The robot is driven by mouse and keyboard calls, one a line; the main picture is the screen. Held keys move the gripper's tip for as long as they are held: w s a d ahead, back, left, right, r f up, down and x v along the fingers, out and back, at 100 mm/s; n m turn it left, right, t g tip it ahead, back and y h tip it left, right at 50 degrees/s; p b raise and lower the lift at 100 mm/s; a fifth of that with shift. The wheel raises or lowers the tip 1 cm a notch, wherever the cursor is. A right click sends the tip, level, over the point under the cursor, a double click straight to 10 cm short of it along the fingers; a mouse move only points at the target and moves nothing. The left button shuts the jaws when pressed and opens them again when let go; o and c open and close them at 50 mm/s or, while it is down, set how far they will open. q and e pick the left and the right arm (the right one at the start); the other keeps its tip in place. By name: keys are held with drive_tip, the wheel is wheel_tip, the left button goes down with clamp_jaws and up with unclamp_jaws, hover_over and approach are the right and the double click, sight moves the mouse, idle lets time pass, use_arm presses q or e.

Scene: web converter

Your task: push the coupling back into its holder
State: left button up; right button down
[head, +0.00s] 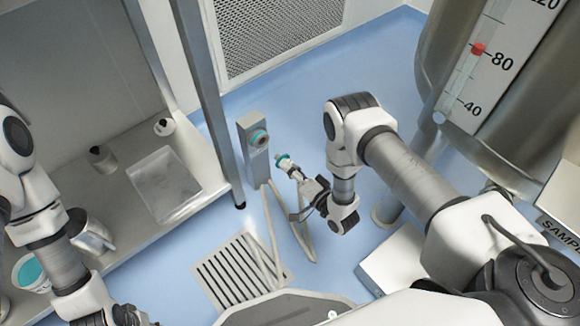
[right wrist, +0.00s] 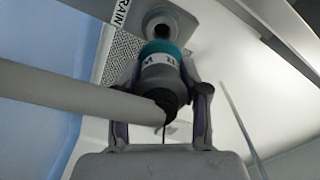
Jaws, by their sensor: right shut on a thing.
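The coupling (head: 284,163) has a teal collar and a pale grey body. My right gripper (head: 299,178) is shut on it, and its teal end points up and left toward the holder. The holder (head: 252,143) is a grey post-mounted block with a teal ring around a socket. In the head view a small gap shows between coupling and socket. In the right wrist view the coupling (right wrist: 161,72) sits between the two fingers, its teal end lined up below the holder's round socket (right wrist: 166,25). My left gripper (head: 130,316) is partly cut off at the bottom edge; its jaws are unclear.
A pale hose (head: 272,225) hangs near the post and crosses the right wrist view (right wrist: 75,103). A floor drain grate (head: 240,272) lies below. A steel bench (head: 190,190) stands left, and a large tank (head: 450,60) stands right. Blue floor around the post is mostly clear.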

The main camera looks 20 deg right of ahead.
sight(279, 157)
drive_tip(key=b+x, duration=0.1)
drive_tip(key=x, duration=0.2)
drive_tip(key=shift+w+a+f+b, duration=0.1)
drive_tip(key=shift+w+a+b, duration=0.05)
drive_tip(key=shift+w+b, duration=0.2)
drive_tip(key=shift+x, duration=0.85)
drive_tip(key=shift+w, duration=0.1)
idle(0.6)
drive_tip(key=shift+b+x, duration=0.9)
drive_tip(key=shift+x, duration=1)
idle(0.7)
drive_tip(key=shift+c, duration=2.4)
unclamp_jaws()
